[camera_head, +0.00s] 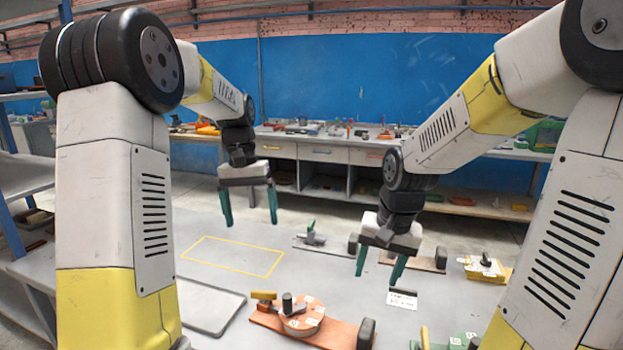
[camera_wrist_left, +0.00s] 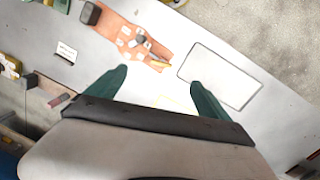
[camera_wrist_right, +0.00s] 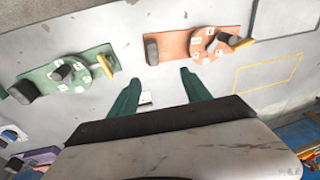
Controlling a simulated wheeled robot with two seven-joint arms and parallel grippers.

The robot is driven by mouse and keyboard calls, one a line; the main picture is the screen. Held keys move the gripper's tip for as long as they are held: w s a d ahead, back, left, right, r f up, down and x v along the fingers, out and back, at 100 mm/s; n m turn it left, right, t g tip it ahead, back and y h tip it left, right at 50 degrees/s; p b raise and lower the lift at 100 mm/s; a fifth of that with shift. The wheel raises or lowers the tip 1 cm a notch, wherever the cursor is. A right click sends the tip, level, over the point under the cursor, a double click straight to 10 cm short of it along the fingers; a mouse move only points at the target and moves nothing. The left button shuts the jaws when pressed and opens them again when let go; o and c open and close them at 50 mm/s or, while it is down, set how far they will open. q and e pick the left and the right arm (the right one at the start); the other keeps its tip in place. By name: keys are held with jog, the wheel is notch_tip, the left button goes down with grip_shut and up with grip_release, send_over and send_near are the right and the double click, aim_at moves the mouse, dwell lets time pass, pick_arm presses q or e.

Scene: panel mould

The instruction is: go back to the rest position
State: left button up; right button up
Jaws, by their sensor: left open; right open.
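My left gripper (camera_head: 248,206) hangs open and empty above the far side of the grey table, near the yellow outlined rectangle (camera_head: 233,255). Its green fingers (camera_wrist_left: 160,85) are apart with nothing between them in the left wrist view. My right gripper (camera_head: 381,268) is open and empty above the table, just beyond the orange panel (camera_head: 340,332). Its fingers (camera_wrist_right: 157,82) are also apart and empty in the right wrist view. The orange panel carries a round dial with white labels, a yellow handle and a dark block.
A green panel (camera_wrist_right: 38,79) with a similar dial lies beside the orange one. A grey outlined plate (camera_head: 207,305) lies at the table's left. A white label card (camera_head: 402,300) and a yellow fixture (camera_head: 487,268) are to the right. A cluttered workbench (camera_head: 318,150) stands behind.

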pick_arm(q)
jog(key=s+r+t, duration=0.3)
jog(key=s+r, duration=0.4)
jog(key=s, duration=0.4)
jog(key=s+f+t+h, duration=0.1)
jog(key=s+t, duration=0.3)
jog(key=s, duration=0.8)
jog(key=shift+s+d+f, duration=0.2)
jog(key=shift+s+f, duration=0.05)
jog(key=shift+f, duration=0.05)
pick_arm(e)
jog(key=s+r+n+t+y, duration=0.1)
jog(key=s+r+n+t, duration=0.2)
jog(key=s+r, duration=0.8)
jog(key=shift+d+r+n+t, duration=0.15)
jog(key=shift+r+n+t, duration=0.2)
jog(key=shift+t, duration=0.25)
